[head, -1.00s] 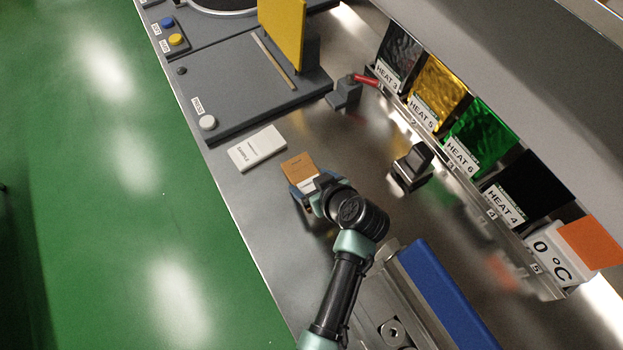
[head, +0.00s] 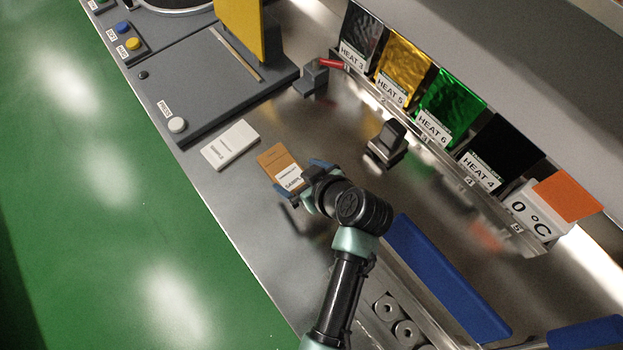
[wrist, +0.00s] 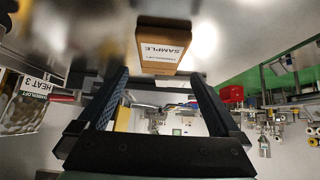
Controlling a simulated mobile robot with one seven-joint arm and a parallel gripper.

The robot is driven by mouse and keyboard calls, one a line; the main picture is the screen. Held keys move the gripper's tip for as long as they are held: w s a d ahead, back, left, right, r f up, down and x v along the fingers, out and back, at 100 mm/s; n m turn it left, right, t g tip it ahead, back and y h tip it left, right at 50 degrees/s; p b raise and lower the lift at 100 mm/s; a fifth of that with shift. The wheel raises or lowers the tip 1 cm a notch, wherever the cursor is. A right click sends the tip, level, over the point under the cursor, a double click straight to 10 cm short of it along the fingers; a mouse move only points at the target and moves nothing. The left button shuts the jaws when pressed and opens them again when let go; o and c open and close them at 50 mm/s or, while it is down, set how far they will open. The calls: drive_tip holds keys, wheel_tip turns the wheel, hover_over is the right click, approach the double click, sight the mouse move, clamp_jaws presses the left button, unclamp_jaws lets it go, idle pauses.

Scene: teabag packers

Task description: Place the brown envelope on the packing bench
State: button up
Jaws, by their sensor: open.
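The brown envelope (head: 278,160) has a white "SAMPLE" label. It lies on the bare steel of the packing bench (head: 238,208), to the right of a white sample box. In the wrist view the envelope (wrist: 165,38) is at the top, beyond my fingertips and apart from them. My gripper (head: 300,180) is open and empty, with blue fingers, just right of the envelope's labelled end in the head view. Both fingers also show in the wrist view (wrist: 159,75), spread with nothing between them.
The white sample box (head: 230,145) lies beside the envelope. A grey press plate (head: 200,95) is above it. Small dark fixtures (head: 386,143) stand on the bench, before a row of "HEAT" packs (head: 450,110). A blue bar (head: 440,275) is at lower right.

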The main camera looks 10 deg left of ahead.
drive_tip(key=v, duration=0.7)
drive_tip(key=w+d+r+m+t+h, duration=0.1)
drive_tip(key=w+r+t, duration=0.2)
drive_tip(key=w+r, duration=0.35)
drive_tip(key=w+d+r+m+t+h, duration=0.1)
drive_tip(key=w+d+r+m+t, duration=0.2)
drive_tip(key=r, duration=0.6)
drive_tip(key=w+r+m+t+h, duration=0.1)
drive_tip(key=w+r+t, duration=0.15)
drive_tip(key=r, duration=0.65)
drive_tip(key=w+r+t+h, duration=0.1)
drive_tip(key=r+t, duration=0.2)
drive_tip(key=r, duration=0.5)
drive_tip(key=s+r+m+t+h, duration=0.1)
drive_tip(key=s+r+t, duration=0.2)
drive_tip(key=r, duration=0.6)
drive_tip(key=s+d+r+m+t+h, duration=0.1)
drive_tip(key=s+r+t, duration=0.3)
drive_tip(key=r, duration=0.5)
drive_tip(key=s+d+r+m+t+h, duration=0.1)
drive_tip(key=s+r+m+t, duration=0.2)
drive_tip(key=s+r, duration=0.3)
wheel_tip(320, 180, up, 3)
drive_tip(key=shift+r, duration=0.2)
